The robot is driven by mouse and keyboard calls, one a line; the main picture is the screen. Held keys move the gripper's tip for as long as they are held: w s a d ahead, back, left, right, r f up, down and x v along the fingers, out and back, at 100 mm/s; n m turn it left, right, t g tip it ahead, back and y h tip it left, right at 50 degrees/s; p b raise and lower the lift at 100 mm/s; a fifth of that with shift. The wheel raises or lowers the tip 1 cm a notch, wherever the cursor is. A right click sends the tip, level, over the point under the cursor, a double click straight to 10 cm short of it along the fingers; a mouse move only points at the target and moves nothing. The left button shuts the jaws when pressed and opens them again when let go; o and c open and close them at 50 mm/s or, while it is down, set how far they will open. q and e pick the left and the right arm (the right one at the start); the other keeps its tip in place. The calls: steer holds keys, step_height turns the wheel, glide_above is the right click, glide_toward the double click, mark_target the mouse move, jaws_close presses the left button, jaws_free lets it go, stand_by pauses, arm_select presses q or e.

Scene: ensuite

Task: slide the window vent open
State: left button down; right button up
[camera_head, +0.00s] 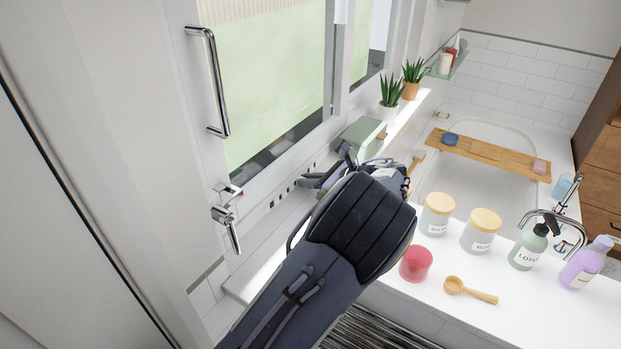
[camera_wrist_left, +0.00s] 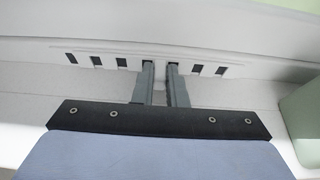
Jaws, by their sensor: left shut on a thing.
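The window vent (camera_head: 281,193) is a white strip with a row of small dark slots, set low in the frame under the window. In the left wrist view the vent (camera_wrist_left: 108,63) runs across the upper part, with dark slots on both sides of my fingers. My left gripper (camera_head: 326,170) reaches to it from below; in the left wrist view its two grey fingers (camera_wrist_left: 161,70) are close together at the middle of the strip, shut on the vent's small tab. The fingers mostly hide the tab. My right gripper is in neither view.
A green box (camera_head: 361,132) stands on the sill just right of my left gripper, also in the left wrist view (camera_wrist_left: 304,118). Potted plants (camera_head: 391,92) stand beyond it. Jars (camera_head: 437,214), a red cup (camera_head: 415,263) and bottles (camera_head: 529,246) stand on the counter at right.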

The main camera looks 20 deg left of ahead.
arm_select(q)
steer(key=c, duration=1.4)
jaws_free()
steer(key=shift+c, duration=0.2)
steer(key=shift+d, duration=0.1)
steer(key=b+v, duration=0.1)
steer(key=v, duration=0.6)
steer(key=shift+d+r, duration=0.15)
steer(key=shift+d, duration=0.2)
